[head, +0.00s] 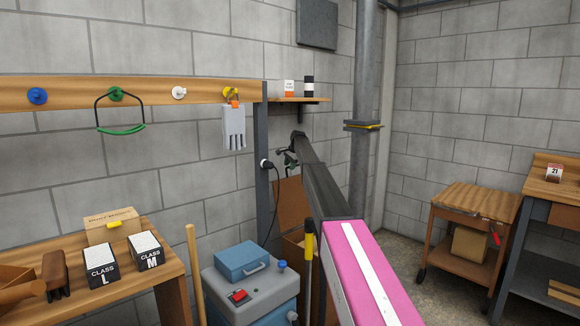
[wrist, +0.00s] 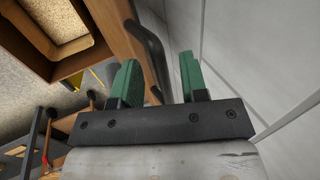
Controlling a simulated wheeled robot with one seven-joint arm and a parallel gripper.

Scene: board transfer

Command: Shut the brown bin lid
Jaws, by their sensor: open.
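The brown bin (head: 292,246) stands by the back wall, mostly hidden behind my arm in the head view. Its lid (head: 288,199) is raised, upright near the wall. In the wrist view the bin's rim (wrist: 62,68) surrounds an open top, and the lid (wrist: 108,24) shows as a brown panel with a dark bar handle (wrist: 150,45). My gripper (head: 289,157) is above the lid in the head view. In the wrist view its green fingers (wrist: 160,80) are apart with nothing gripped; the lid shows behind the left finger. I cannot tell whether it touches.
A grey post (head: 263,190) with a plug and cord stands left of the bin. A grey cabinet (head: 245,292) with a blue box (head: 242,260) is in front-left. A vertical pipe (head: 362,160) stands to the right. A wooden cart (head: 470,205) is farther right, with open floor before it.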

